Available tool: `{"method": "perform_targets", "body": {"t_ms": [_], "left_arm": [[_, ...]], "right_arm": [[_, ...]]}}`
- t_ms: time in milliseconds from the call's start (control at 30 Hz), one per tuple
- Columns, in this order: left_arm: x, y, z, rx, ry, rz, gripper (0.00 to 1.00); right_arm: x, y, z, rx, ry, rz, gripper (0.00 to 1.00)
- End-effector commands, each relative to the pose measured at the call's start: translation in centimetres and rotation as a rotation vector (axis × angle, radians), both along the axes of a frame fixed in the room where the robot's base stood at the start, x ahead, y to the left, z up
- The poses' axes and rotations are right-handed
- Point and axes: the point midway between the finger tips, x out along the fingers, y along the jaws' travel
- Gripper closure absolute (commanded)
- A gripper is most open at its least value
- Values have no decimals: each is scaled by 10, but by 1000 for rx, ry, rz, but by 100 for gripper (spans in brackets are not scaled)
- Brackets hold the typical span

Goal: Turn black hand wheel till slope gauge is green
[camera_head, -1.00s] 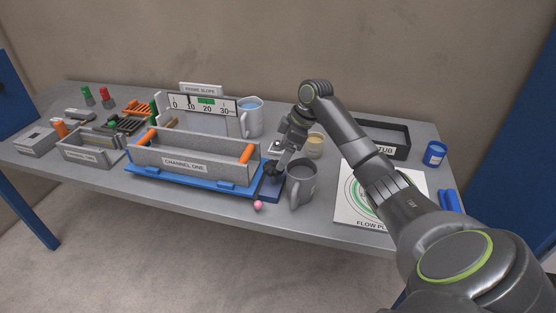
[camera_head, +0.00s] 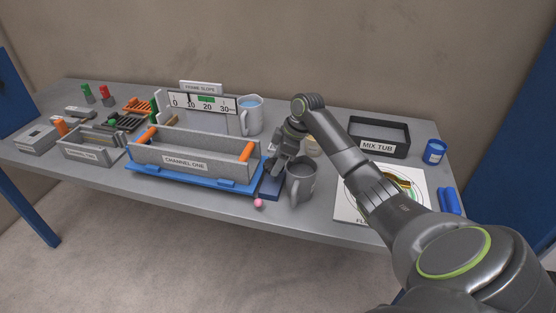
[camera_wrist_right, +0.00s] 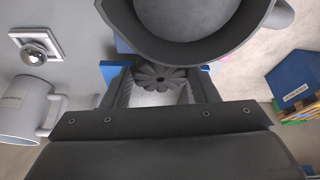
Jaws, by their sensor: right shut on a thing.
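The black hand wheel (camera_wrist_right: 158,77) is a lobed knob between the two fingers of my right gripper (camera_wrist_right: 162,88) in the right wrist view. In the head view my right gripper (camera_head: 273,168) points down at the right end of the blue channel frame (camera_head: 190,179) and hides the wheel. It is shut on the wheel. The frame slope gauge (camera_head: 203,102) stands behind the channel. Its dark pointer shows near 10, left of the green band. My left gripper is not in view.
A grey mug (camera_head: 302,180) stands close to the right of my gripper; its rim fills the top of the wrist view. A pink ball (camera_head: 258,203) is at the table's front edge. The mix tub (camera_head: 379,137) and a flow plate (camera_head: 350,208) lie further right.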

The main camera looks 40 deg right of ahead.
Motion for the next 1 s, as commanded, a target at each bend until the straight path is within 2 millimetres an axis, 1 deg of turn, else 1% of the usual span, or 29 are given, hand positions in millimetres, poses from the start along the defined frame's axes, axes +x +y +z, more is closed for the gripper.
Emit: {"method": "perform_targets", "body": {"t_ms": [67, 167, 500, 700, 833, 1000], "left_arm": [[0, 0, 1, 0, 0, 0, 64], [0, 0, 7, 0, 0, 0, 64], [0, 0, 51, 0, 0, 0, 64], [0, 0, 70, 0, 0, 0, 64], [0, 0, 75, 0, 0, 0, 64], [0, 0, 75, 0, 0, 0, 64]], "right_arm": [[0, 0, 1, 0, 1, -2, 69], [0, 1, 3, 1, 1, -23, 69], [-2, 3, 7, 2, 1, -236, 69], [-2, 4, 5, 3, 0, -357, 69], [-3, 4, 3, 1, -1, -400, 69], [-2, 4, 1, 1, -4, -414, 69]]}}
